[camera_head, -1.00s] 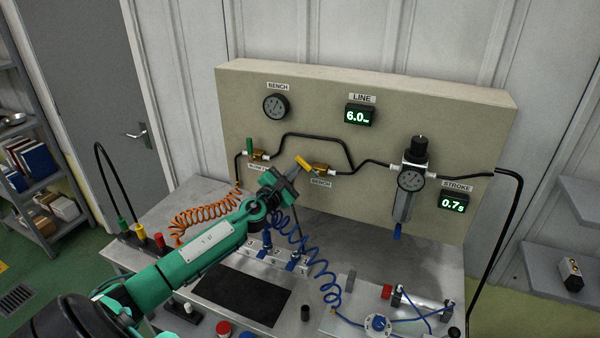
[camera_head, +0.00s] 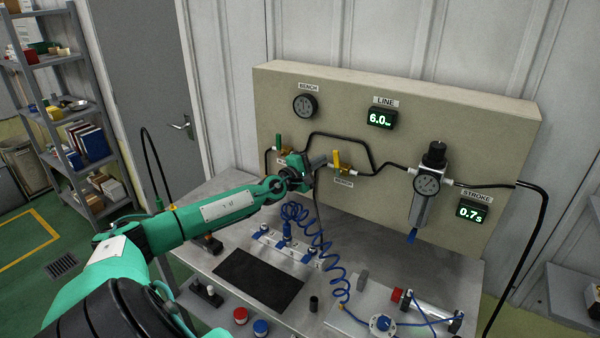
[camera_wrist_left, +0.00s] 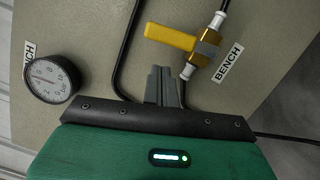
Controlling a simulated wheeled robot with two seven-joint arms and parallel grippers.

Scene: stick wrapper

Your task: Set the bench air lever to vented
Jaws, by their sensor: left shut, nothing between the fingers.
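The bench air lever is a yellow handle (camera_head: 337,158) on a brass valve (camera_head: 344,170) above a BENCH label (camera_head: 343,184) on the beige panel. In the head view it stands upright, across the black pipe. The wrist view also shows the yellow handle (camera_wrist_left: 170,37) at right angles to the pipe. My left gripper (camera_head: 321,161) is shut and empty, just left of the handle. In the wrist view its closed fingers (camera_wrist_left: 163,86) are apart from the handle. The BENCH gauge (camera_head: 305,105) is at the panel's upper left. My right gripper is not in view.
A green-handled valve (camera_head: 279,142) sits left of my gripper, partly behind it. A regulator (camera_head: 428,180) hangs at the right. Black pipes (camera_head: 350,137) run along the panel. Below are a blue coiled hose (camera_head: 330,270) and a dark mat (camera_head: 258,279) on the bench.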

